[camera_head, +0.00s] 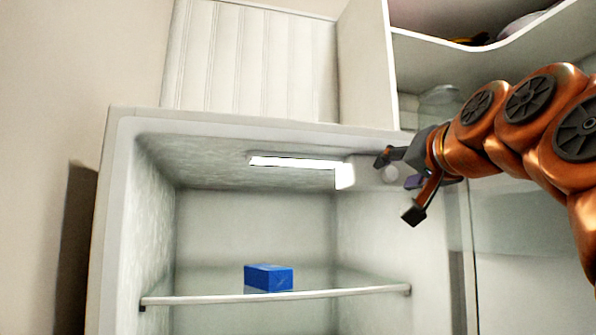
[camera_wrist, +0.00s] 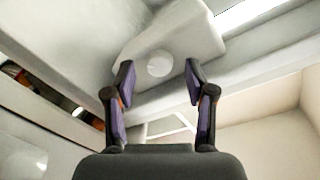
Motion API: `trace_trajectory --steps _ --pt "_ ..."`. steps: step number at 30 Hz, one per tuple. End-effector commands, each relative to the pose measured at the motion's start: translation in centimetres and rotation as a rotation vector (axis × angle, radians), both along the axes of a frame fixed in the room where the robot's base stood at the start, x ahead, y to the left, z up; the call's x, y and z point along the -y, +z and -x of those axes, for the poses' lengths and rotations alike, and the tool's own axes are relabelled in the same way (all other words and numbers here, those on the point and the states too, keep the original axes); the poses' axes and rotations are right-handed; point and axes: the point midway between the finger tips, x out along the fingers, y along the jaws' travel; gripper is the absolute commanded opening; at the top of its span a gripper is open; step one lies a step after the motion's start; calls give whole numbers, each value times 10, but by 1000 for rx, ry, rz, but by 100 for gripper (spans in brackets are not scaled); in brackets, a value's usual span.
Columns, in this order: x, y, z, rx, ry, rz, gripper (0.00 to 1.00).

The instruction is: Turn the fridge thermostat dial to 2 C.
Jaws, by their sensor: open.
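The thermostat dial (camera_wrist: 159,63) is a small round pale knob on a white housing (camera_wrist: 188,34) under the fridge ceiling. In the wrist view it lies just beyond and between my fingertips, with a gap to each. No marks or numbers on the dial are readable, so its setting cannot be told. In the head view the housing (camera_head: 345,176) sits at the right end of the lit lamp, and a pale round shape, likely the dial (camera_head: 391,174), shows between my fingers. My gripper (camera_head: 397,187) is open and empty at the upper right of the fridge; it also shows in the wrist view (camera_wrist: 159,84).
The bright lamp (camera_head: 295,162) runs along the fridge ceiling. A blue box (camera_head: 268,278) lies on the glass shelf (camera_head: 340,292) below. The fridge's right wall is close to my gripper. The space between lamp and shelf is clear.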

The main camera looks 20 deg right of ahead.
Motion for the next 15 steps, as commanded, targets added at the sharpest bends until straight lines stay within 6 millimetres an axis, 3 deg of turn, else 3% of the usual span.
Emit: trace_trajectory --steps 13,15 --pt "2 0 -11 1 1 0 55" --pt "2 0 -11 1 1 0 48"
